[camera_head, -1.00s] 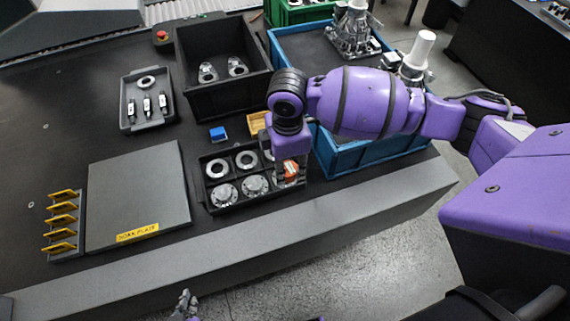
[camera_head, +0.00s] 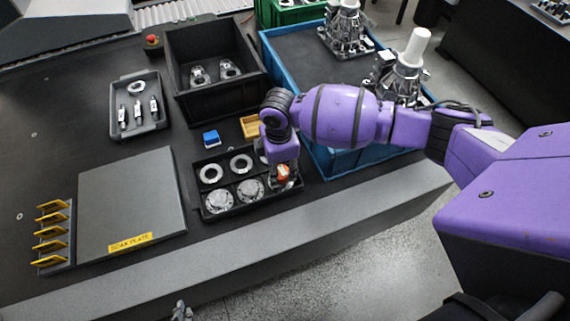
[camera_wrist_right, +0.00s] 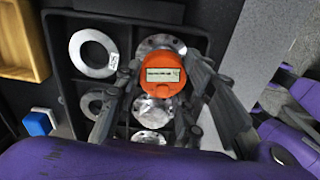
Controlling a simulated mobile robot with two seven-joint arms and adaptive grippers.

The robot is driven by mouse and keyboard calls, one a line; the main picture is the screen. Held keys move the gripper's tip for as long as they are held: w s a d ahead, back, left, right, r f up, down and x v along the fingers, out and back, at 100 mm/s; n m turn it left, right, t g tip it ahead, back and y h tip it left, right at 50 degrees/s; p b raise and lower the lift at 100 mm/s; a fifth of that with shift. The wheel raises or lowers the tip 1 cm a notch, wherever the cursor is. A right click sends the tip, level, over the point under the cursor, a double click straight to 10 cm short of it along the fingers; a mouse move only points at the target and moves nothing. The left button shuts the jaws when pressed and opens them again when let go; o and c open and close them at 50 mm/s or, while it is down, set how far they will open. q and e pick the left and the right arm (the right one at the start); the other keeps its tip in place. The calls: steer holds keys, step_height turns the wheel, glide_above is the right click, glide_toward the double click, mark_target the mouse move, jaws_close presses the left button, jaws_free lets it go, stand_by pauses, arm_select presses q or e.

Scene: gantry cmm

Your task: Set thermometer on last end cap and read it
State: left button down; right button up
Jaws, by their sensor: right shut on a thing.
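My right gripper (camera_head: 283,181) is shut on an orange thermometer (camera_head: 283,172), low over the front right compartment of the black parts tray (camera_head: 231,211). In the right wrist view the thermometer (camera_wrist_right: 162,75) sits between the two fingers, its display facing up; the digits are too small to read. It partly covers the last end cap (camera_wrist_right: 160,44); I cannot tell whether they touch. Two other end caps, the left one (camera_head: 219,201) and the middle one (camera_head: 250,190), lie in the front row. Of my left gripper (camera_head: 181,311), only a small part shows at the bottom edge.
Metal rings (camera_head: 211,173) lie in the tray's back row. Behind stand a blue block (camera_head: 211,138) and a yellow box (camera_head: 251,127). A blue crate (camera_head: 346,162) is close on the right. The grey soak plate (camera_head: 130,200) lies left.

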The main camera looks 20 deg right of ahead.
mark_target(280, 170)
steer(key=o, duration=1.3)
steer(key=shift+f, duration=0.15)
step_height(280, 170, up, 12)
steer(key=shift+r+p, duration=0.25)
steer(key=shift+p, duration=0.2)
